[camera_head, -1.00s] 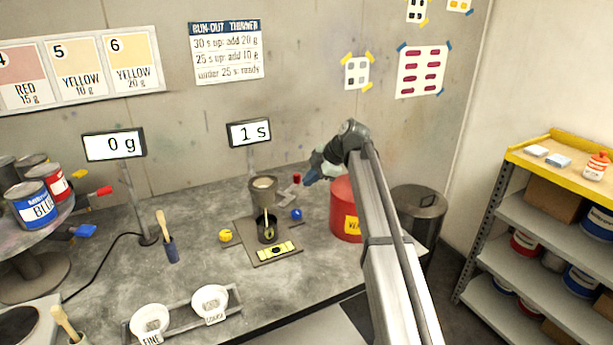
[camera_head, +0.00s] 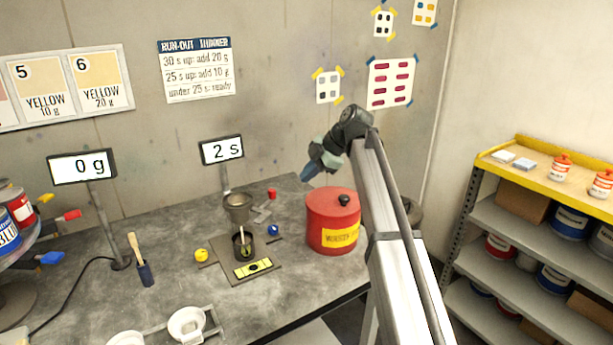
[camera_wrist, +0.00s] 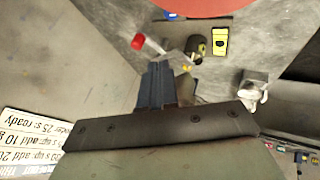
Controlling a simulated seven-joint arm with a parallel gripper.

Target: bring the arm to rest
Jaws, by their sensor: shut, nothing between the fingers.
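My gripper (camera_head: 311,171) is raised above the back of the bench, up and to the left of the red waste can, with its blue fingers pointing down and left. In the wrist view my gripper's fingers (camera_wrist: 157,72) are together with nothing between them. My arm rises from the lower right of the head view, bends at the top and passes in front of the can's right side. My gripper appears clear of the bench and of the things on it.
The red waste can (camera_head: 325,208) stands close to my arm. A timer display (camera_head: 221,150) reads 2 s. Shelves (camera_head: 530,225) stand at right.

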